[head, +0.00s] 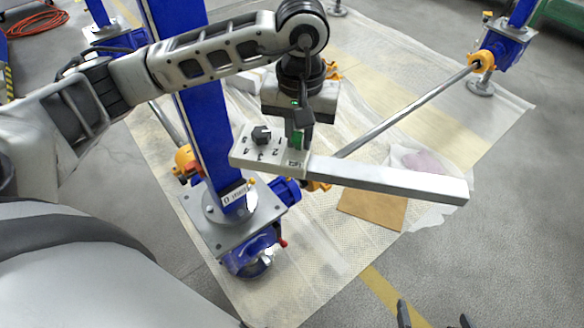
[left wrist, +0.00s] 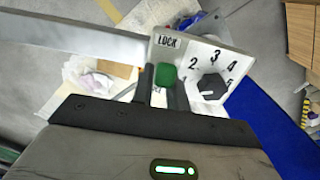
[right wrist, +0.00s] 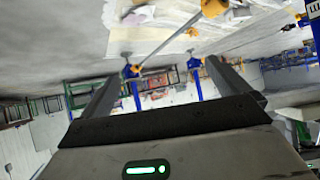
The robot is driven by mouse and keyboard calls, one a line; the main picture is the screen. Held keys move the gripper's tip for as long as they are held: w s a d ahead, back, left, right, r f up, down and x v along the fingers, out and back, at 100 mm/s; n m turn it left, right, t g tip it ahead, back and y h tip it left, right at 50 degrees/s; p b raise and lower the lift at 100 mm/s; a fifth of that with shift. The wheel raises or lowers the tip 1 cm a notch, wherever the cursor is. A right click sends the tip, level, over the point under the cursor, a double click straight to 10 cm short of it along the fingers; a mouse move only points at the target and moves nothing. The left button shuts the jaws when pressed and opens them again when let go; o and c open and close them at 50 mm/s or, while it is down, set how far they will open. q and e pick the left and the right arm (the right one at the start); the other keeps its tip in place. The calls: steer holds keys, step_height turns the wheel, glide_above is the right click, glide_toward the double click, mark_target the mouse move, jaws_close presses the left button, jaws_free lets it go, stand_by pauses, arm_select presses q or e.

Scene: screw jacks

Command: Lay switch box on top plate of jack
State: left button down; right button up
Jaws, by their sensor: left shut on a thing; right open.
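The switch box (head: 262,158) is a pale panel with a black numbered knob and a green block (head: 297,139); a long grey bar (head: 390,181) runs right from it. My left gripper (head: 299,132) is shut on the green block, pointing down, and holds the switch box up with its face upward. The left wrist view shows the switch box (left wrist: 222,57) with its LOCK label and the green block (left wrist: 165,76) between the fingers. Below is a blue jack (head: 252,253) with a grey square plate (head: 203,226), partly hidden by the blue column on it. My right gripper (head: 435,318) is open and empty.
The blue column (head: 205,120) rises close left of the switch box. A metal rod (head: 410,106) with orange joints slants to another blue leg (head: 503,45). A brown board (head: 372,208) lies on the floor sheet. The floor at right is clear.

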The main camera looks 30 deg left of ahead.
arm_select(q)
steer(key=w+a+f+n+b, duration=0.2)
steer(key=f+n+b, duration=0.3)
steer(key=f+n, duration=0.4)
steer(key=w+a+f+n+b, duration=0.3)
steer(key=a+f+n+b, duration=0.2)
steer(key=f+n, duration=0.4)
steer(key=w+a+f+n+b, duration=0.2)
steer(key=f+n+b, duration=0.3)
steer(key=f+n, duration=0.5)
steer(key=shift+w+a+f+b, duration=0.35)
steer(key=shift+a+f, duration=0.35)
steer(key=shift+f, duration=1.05)
arm_select(e)
step_height(320, 180, down, 11)
steer(key=w+a+y, duration=0.1)
steer(key=a, duration=0.2)
steer(key=shift+w+r, duration=0.15)
steer(key=shift+r, duration=0.05)
arm_select(q)
steer(key=shift+f, duration=0.15)
arm_select(e)
steer(key=shift+f, duration=0.1)
